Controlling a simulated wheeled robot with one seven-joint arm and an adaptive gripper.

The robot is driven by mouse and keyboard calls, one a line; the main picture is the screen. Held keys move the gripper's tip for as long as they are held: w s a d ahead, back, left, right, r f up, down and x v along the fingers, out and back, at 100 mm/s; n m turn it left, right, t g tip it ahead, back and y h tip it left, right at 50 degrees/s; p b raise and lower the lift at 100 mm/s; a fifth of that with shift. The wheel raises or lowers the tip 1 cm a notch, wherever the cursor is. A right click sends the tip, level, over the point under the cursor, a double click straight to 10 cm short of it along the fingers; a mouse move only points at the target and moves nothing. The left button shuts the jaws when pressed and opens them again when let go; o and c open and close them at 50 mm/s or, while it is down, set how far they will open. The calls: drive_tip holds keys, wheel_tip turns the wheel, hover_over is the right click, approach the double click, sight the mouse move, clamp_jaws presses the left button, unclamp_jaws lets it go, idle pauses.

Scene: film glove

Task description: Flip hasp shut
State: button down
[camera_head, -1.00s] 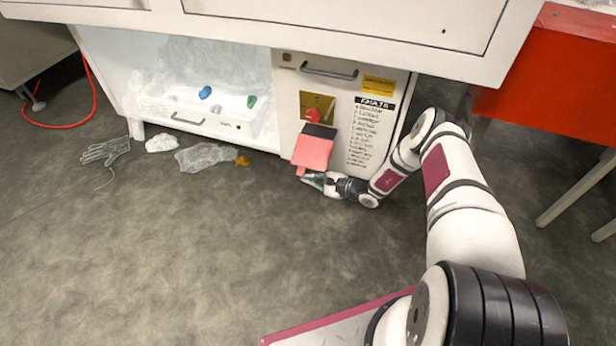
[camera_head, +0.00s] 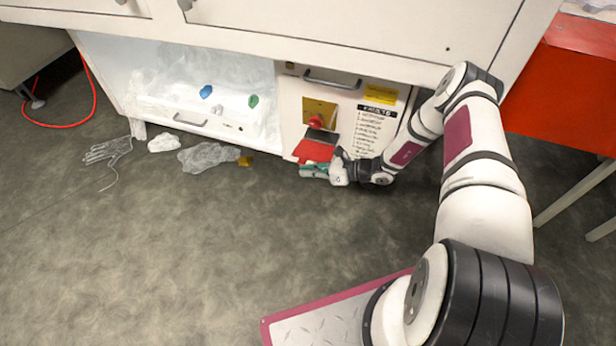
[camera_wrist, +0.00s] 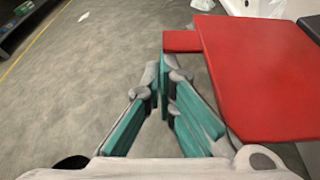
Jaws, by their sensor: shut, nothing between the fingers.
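The hasp is a red flap (camera_head: 312,150) with a black strip along its upper edge, on the front of the white cabinet door. It looks swung outward from the door. In the wrist view the flap (camera_wrist: 265,75) fills the right side, with a small red tab (camera_wrist: 180,41) at its end. A yellow plate (camera_head: 327,106) with a red knob (camera_head: 316,121) sits just above it. My gripper (camera_head: 308,170) is at the flap's lower edge; its teal fingers (camera_wrist: 162,75) are shut and empty, tips beside the tab. I cannot tell whether they touch it.
To the left is an open lit bay with a tray (camera_head: 215,128). A wire glove shape (camera_head: 103,151), white lump (camera_head: 163,142) and clear film (camera_head: 207,157) lie on the floor. The front floor is clear.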

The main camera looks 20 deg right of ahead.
wheel_tip(320, 180, up, 4)
drive_tip(key=m+g+y, duration=0.1)
drive_tip(key=m, duration=0.1)
wheel_tip(320, 180, up, 6)
drive_tip(key=p, duration=0.1)
hover_over(313, 159)
drive_tip(key=shift+w+d+f, duration=0.1)
drive_tip(key=shift+w+f, duration=0.1)
drive_tip(key=shift+w, duration=0.15)
idle(0.4)
drive_tip(key=shift+s+f, duration=0.2)
drive_tip(key=shift+s, duration=0.05)
drive_tip(key=s+d+p, duration=0.2)
drive_tip(key=s+d, duration=0.3)
drive_tip(key=d, duration=0.2)
drive_tip(key=shift+s+d, duration=0.2)
drive_tip(key=shift+s, duration=0.05)
